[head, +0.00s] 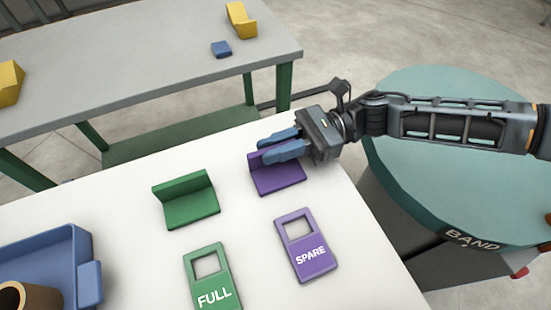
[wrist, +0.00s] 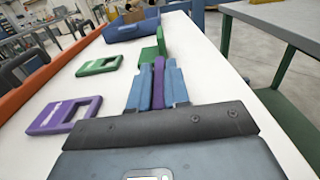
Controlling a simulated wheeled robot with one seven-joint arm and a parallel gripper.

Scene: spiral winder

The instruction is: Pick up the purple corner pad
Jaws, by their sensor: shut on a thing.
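The purple corner pad (head: 277,180) is an L-shaped piece on the white table, near its far right edge in the head view. My gripper (head: 278,147) reaches in from the right, and its blue fingers are shut on the pad's upright wall. In the wrist view the pad (wrist: 158,82) shows as a purple strip between the two blue fingers (wrist: 157,88). The fingers hide part of the wall. The pad's base looks at or very near the table top; I cannot tell whether it touches.
A green corner pad (head: 188,203) stands left of the purple one. A purple SPARE tag (head: 309,262) and a green FULL tag (head: 215,285) lie nearer. A blue tray (head: 50,265) is at lower left. A round teal BAND turntable (head: 420,180) stands right. A grey table (head: 150,60) is behind.

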